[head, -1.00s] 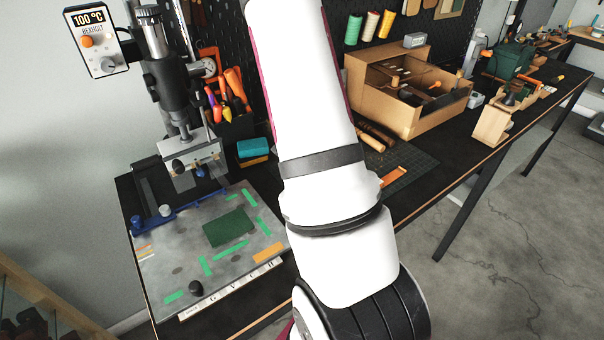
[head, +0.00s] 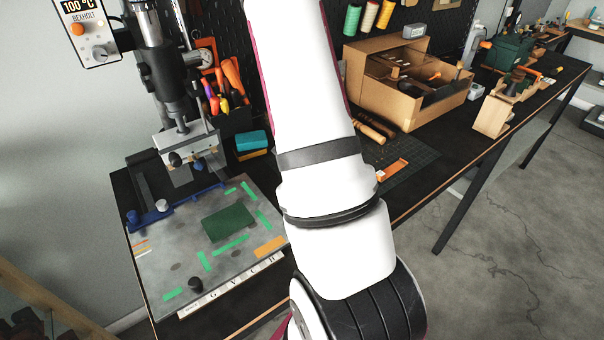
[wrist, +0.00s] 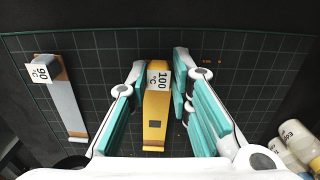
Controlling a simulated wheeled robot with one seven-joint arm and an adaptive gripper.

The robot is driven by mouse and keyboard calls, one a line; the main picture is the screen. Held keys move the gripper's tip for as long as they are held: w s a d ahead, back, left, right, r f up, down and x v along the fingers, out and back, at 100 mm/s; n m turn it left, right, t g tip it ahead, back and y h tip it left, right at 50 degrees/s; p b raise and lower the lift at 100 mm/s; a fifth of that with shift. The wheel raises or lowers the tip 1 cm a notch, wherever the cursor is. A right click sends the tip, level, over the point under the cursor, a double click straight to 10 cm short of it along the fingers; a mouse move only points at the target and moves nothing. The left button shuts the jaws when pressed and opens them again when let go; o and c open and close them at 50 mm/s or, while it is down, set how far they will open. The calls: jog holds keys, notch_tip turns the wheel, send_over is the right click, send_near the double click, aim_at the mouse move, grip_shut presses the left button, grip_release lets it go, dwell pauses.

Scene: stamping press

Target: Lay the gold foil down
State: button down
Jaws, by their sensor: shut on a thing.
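The gold foil (wrist: 155,118) is a yellow-gold strip with a white "100 °C" tag, over a dark gridded mat (wrist: 100,95) in the wrist view. My gripper (wrist: 161,70) has its teal fingers on both sides of it and is shut on it. I cannot tell whether the foil touches the mat. A silver foil strip (wrist: 68,105) with a white "90" tag lies to the left.
Green tape strips and a blue guide (head: 165,210) are on the plate. An orange strip (head: 392,170) lies on the mat (head: 420,155). A cardboard box (head: 385,85) stands behind it. Pale bottles (wrist: 298,140) stand right in the wrist view. A tool holder (head: 235,118) is beside the press.

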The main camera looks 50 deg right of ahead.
jog(key=c, duration=1.4)
grip_release()
jog(key=shift+o, duration=0.2)
notch_tip(320, 180, up, 12)
